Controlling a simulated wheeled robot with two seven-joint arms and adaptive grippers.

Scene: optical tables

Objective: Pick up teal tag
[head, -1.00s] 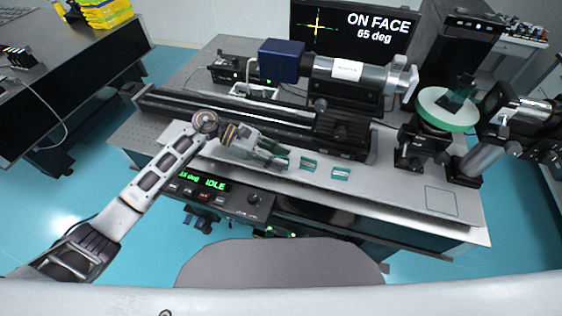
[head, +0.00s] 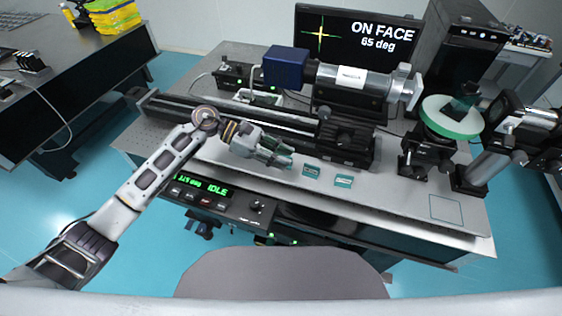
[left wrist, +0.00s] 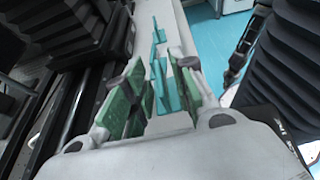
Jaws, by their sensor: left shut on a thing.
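My left gripper (head: 286,160) is above the front strip of the optical table. Its green-padded fingers, seen in the left wrist view (left wrist: 155,95), are closed about a small upright teal tag (left wrist: 160,88). In the head view the fingers mostly hide this tag. Two more teal tags stand on the pale strip to the right of the gripper, a nearer one (head: 311,171) and a farther one (head: 343,181). They line up beyond the fingers in the left wrist view.
A long black rail (head: 235,120) runs behind the gripper. A control box reading IDLE (head: 215,192) is at the front edge. A green-rimmed round disc (head: 450,117) stands at right. The table (head: 405,200) is clear around an outlined square (head: 446,208).

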